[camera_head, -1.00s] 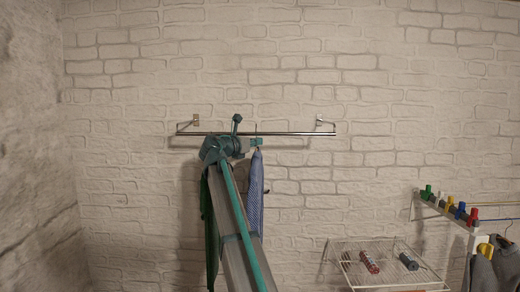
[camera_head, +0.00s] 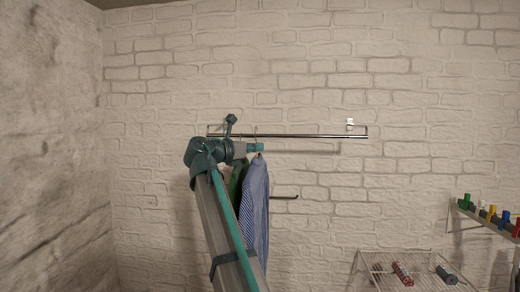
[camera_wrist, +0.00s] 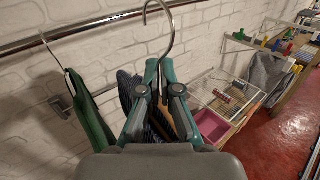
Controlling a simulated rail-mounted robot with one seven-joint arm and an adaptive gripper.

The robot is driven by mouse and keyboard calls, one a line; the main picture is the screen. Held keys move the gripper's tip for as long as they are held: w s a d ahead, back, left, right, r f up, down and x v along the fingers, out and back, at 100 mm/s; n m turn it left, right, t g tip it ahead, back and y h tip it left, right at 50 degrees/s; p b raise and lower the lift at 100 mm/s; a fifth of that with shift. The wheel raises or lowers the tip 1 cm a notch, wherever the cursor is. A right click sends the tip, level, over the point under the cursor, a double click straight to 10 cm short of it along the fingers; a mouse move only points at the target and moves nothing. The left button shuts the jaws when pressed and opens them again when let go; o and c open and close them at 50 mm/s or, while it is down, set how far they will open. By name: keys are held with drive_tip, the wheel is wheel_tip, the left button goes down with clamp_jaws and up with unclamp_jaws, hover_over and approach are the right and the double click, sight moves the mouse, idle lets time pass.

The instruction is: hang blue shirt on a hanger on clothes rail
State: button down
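The blue striped shirt (camera_head: 256,210) hangs from a hanger below my gripper (camera_head: 255,148). In the wrist view my gripper (camera_wrist: 160,98) is shut on the hanger just under its metal hook (camera_wrist: 160,28), and part of the shirt (camera_wrist: 126,92) shows behind the fingers. The clothes rail (camera_head: 300,136) runs along the brick wall, and it also shows in the wrist view (camera_wrist: 98,28). The hook's top is at the rail's height and overlaps it in view; I cannot tell whether it rests on the rail.
A green garment (camera_wrist: 92,122) hangs from the rail left of my gripper, partly hidden in the head view. A dark peg (camera_head: 286,197) sticks out right of the shirt. A wire rack (camera_head: 385,270) stands lower right, with coloured items (camera_head: 488,213) on a shelf beyond. The rail's right part is clear.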

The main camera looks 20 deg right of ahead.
drive_tip(key=shift+r, duration=0.15)
drive_tip(key=shift+r+p, duration=1.45)
drive_tip(key=shift+p, duration=0.3)
